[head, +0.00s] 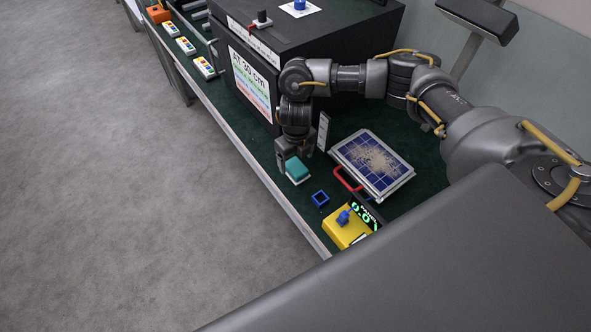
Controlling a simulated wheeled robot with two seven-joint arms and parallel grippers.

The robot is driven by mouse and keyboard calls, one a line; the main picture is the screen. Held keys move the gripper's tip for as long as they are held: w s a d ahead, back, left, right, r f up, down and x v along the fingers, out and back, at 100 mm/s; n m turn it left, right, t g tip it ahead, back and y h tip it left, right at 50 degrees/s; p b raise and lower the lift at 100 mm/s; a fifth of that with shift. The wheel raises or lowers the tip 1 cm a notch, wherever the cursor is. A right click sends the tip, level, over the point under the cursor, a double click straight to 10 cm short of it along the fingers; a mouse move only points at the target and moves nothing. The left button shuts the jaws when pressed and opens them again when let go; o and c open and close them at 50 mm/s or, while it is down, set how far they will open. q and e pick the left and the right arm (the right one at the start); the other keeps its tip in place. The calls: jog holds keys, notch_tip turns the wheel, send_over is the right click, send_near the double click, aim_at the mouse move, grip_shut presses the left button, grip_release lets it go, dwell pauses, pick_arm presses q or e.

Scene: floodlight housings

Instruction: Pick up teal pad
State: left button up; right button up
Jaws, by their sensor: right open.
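The teal pad (296,169) is a small block with a pale underside, at the front part of the dark green bench top (262,172). My right gripper (295,158) points down right at the pad, with its fingers at the pad's far side and edges. The gripper is open; whether a finger touches the pad I cannot tell. My left gripper does not show.
A framed panel with a blue grid (371,160) and red handle (346,179) lies right of the pad. A blue square ring (320,198) and a yellow box with green digits (346,229) sit nearer. A black housing (330,45) stands behind. The bench edge is close on the left.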

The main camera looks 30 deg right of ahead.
aim_at(296, 166)
notch_tip(296, 166, down, 4)
jog(key=shift+s+f, duration=0.15)
jog(key=shift+f, duration=0.1)
jog(key=shift+a, duration=0.1)
jog(key=c, duration=1.1)
jog(key=shift+r, duration=0.15)
jog(key=shift+r, duration=0.6)
jog(key=s+a+r, duration=0.3)
jog(key=r, duration=0.1)
jog(key=s+a+r, duration=0.2)
jog(key=a+r, duration=0.1)
jog(key=a, duration=0.1)
jog(key=s+a+r, duration=0.3)
jog(key=a+r, duration=0.1)
jog(key=shift+s+r+b, duration=0.3)
